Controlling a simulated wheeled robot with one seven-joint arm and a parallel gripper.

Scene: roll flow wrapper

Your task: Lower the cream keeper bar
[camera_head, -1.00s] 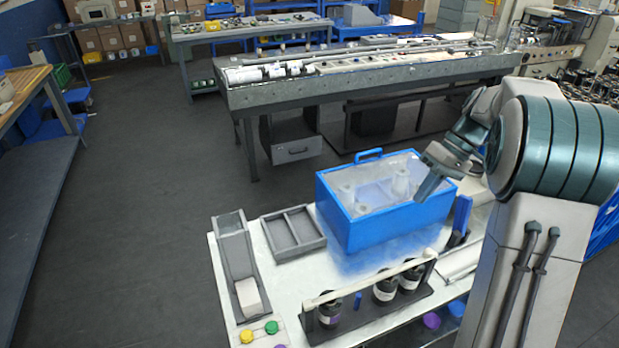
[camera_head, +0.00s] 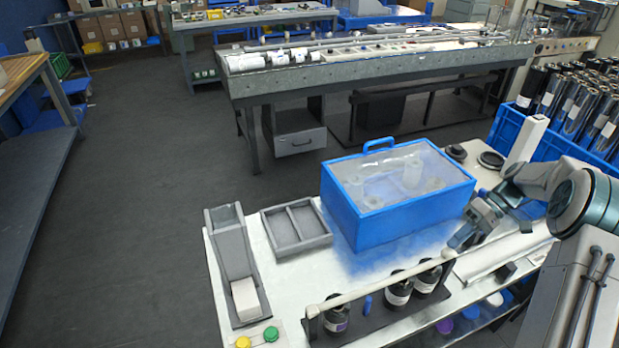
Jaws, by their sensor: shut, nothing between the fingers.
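Two cream bars are in view, and I cannot tell for certain which is the keeper bar. One cream bar (camera_head: 525,145) stands upright, slightly tilted, at the back right of the white bench, beside the blue crate. My gripper (camera_head: 458,242) is shut and empty, pointing down and left near the right front corner of the blue box. It is just behind the rail's right end in the picture and appears apart from both bars. Its fingertips are small.
A blue box (camera_head: 400,218) with a clear lid stands mid-bench. Dark bottles (camera_head: 398,290) stand behind the rail. A grey divided tray (camera_head: 297,228) and a grey chute (camera_head: 232,262) are at left. A blue crate (camera_head: 565,140) of dark rolls is at back right.

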